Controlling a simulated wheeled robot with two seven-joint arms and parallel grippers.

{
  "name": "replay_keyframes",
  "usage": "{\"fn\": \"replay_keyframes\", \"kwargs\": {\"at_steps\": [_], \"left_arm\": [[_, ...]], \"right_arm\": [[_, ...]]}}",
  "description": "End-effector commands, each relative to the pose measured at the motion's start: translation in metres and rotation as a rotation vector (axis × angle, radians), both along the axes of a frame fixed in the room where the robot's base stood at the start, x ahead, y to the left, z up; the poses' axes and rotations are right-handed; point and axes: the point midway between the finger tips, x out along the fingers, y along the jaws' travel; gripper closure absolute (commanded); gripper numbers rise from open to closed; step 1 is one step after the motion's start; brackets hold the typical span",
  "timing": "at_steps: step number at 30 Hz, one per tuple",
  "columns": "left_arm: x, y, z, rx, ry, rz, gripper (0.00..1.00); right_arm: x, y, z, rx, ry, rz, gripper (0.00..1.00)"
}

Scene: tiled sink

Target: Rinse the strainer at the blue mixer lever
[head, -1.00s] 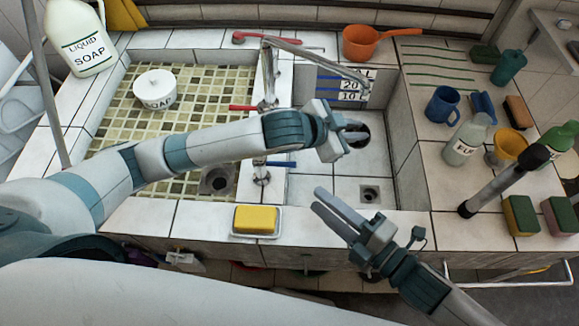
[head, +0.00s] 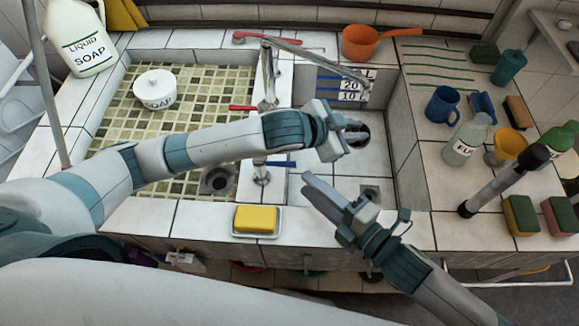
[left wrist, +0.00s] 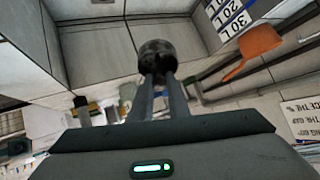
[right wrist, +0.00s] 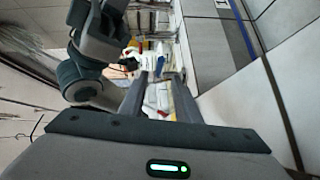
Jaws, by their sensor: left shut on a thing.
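The strainer (head: 358,135), a dark round piece, is held over the right basin by my left gripper (head: 345,131). In the left wrist view the dark strainer (left wrist: 158,58) sits at the tips of the closed fingers; its shape is only partly visible. The blue mixer lever (head: 281,164) sticks out to the right low on the divider between the basins. My right gripper (head: 308,187) is over the front of the right basin, a little below and right of the blue lever in the picture, apart from it. Its fingers are spread and empty in the right wrist view (right wrist: 158,98).
A red lever (head: 243,108) and the metal spout (head: 315,63) stand behind my left forearm. A soap dish with a yellow bar (head: 256,219) lies on the front rim. A white soap pot (head: 155,90) is in the left basin. Bottles and sponges crowd the right counter.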

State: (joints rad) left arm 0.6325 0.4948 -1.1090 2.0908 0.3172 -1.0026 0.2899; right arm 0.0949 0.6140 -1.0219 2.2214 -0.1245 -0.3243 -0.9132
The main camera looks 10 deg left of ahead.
Motion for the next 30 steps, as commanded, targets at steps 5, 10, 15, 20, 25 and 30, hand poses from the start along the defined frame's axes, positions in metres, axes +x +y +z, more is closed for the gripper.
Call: {"fn": "replay_keyframes", "kwargs": {"at_steps": [5, 10, 15, 20, 25, 30], "left_arm": [[0.000, 0.000, 0.000, -0.001, -0.001, 0.000, 1.00], [0.000, 0.000, 0.000, -0.001, -0.001, 0.000, 1.00], [0.000, 0.000, 0.000, -0.001, -0.001, 0.000, 1.00], [0.000, 0.000, 0.000, -0.001, -0.001, 0.000, 1.00], [0.000, 0.000, 0.000, -0.001, -0.001, 0.000, 1.00], [0.000, 0.000, 0.000, -0.001, -0.001, 0.000, 1.00]], "right_arm": [[0.017, 0.027, -0.003, 0.003, -0.001, 0.000, 0.70], [0.031, 0.048, -0.007, 0.002, -0.001, 0.001, 0.70], [0.039, 0.061, -0.009, 0.001, -0.001, 0.001, 0.70], [0.042, 0.065, -0.010, 0.002, 0.000, 0.001, 0.70], [0.042, 0.065, -0.010, 0.000, 0.000, 0.001, 0.70], [0.042, 0.065, -0.010, 0.000, 0.000, 0.001, 0.92]]}}
